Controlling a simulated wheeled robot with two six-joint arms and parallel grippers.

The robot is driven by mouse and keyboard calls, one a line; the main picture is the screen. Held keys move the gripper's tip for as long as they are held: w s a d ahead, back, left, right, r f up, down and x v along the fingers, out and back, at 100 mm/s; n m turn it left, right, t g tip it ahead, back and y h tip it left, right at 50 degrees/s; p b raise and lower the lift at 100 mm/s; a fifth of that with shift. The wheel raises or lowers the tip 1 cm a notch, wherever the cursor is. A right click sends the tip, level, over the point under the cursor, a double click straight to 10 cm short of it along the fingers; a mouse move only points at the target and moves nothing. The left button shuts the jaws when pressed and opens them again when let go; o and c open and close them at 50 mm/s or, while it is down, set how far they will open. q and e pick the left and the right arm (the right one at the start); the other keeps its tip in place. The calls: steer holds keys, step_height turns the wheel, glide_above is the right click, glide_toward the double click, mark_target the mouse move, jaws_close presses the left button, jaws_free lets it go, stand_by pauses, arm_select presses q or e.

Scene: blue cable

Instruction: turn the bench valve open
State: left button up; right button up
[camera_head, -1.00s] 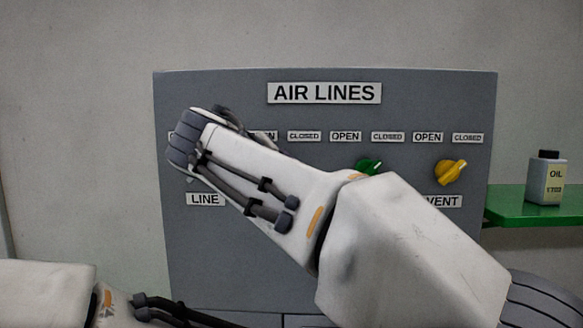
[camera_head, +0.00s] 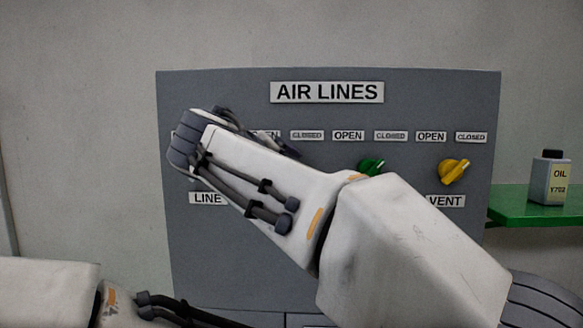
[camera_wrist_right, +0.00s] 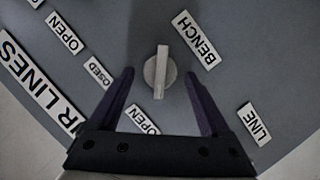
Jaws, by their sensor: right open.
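The bench valve is a pale grey knob (camera_wrist_right: 155,73) with a bar handle, beside the BENCH label (camera_wrist_right: 195,40) in the right wrist view. One end of its bar lies toward an OPEN label (camera_wrist_right: 144,120). My right gripper (camera_wrist_right: 159,76) is open, with one dark finger on each side of the knob and a gap to it on both sides. In the head view my right arm hides this knob; a dark part of the right gripper (camera_head: 286,148) shows past the wrist. My left forearm is at the lower left; its gripper is out of view.
The grey AIR LINES panel (camera_head: 230,275) also carries a green knob (camera_head: 371,167) and a yellow VENT knob (camera_head: 454,171). A green shelf (camera_head: 520,213) with an oil bottle (camera_head: 551,178) stands at the right.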

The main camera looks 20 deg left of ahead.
steer(key=b+v, duration=0.3)
steer(key=v, duration=0.7)
steer(key=shift+s, duration=0.2)
steer(key=shift+r, duration=0.1)
